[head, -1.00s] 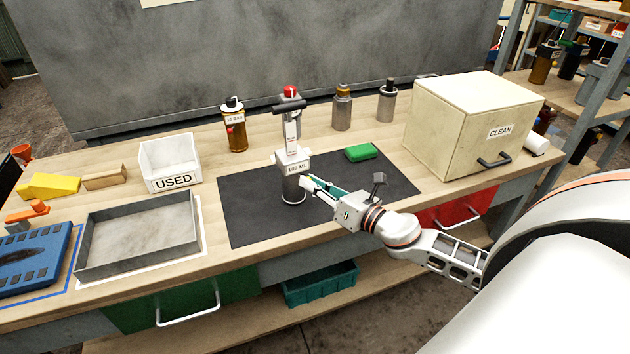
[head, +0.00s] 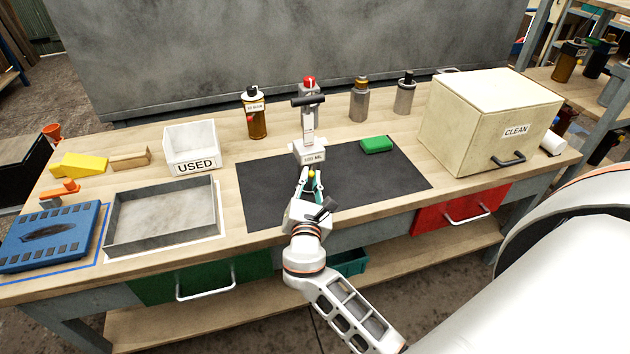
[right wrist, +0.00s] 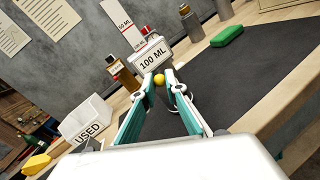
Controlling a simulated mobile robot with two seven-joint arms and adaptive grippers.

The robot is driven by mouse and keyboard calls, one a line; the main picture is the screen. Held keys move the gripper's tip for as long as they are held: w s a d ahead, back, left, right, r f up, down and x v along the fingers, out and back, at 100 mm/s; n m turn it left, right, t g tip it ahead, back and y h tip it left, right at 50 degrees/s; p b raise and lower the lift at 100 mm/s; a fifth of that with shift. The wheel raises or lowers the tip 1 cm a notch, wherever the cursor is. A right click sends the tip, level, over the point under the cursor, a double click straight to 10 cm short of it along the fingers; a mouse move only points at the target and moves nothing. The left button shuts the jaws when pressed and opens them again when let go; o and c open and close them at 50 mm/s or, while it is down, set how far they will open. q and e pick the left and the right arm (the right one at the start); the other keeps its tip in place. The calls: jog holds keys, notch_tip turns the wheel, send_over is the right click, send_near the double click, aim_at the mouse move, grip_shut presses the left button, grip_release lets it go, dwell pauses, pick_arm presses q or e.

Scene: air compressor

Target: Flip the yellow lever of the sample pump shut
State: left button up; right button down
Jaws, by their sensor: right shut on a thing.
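The sample pump (head: 309,120) stands upright on the dark mat, with a red knob on top, a black crossbar and a "100 ML" label. The label also shows in the right wrist view (right wrist: 153,61). The yellow lever (head: 311,174) shows only as a small round yellow end low on the pump's front, seen closer in the right wrist view (right wrist: 159,80). My right gripper (head: 310,177) is in front of the pump, its two green-edged fingers shut on the yellow lever end. The fingers hide part of the pump's lower body. My left gripper is not in view.
The dark mat (head: 265,200) has a green block (head: 376,145) at its back right. A white USED bin (head: 191,150) and a grey tray (head: 160,215) lie left. The CLEAN box (head: 480,125) stands right. Bottles stand behind the pump.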

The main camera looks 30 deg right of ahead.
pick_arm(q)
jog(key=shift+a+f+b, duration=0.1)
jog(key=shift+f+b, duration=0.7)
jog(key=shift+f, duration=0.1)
pick_arm(e)
jog(key=shift+w+a+m+g+h, duration=0.2)
jog(key=shift+m+g+h, duration=0.35)
jog(key=shift+h, duration=0.15)
jog(key=shift+w+a+m+g+h, duration=0.2)
jog(key=shift+m+g+h, duration=0.3)
jog(key=shift+h, duration=0.2)
jog(key=c, duration=2)
grip_release()
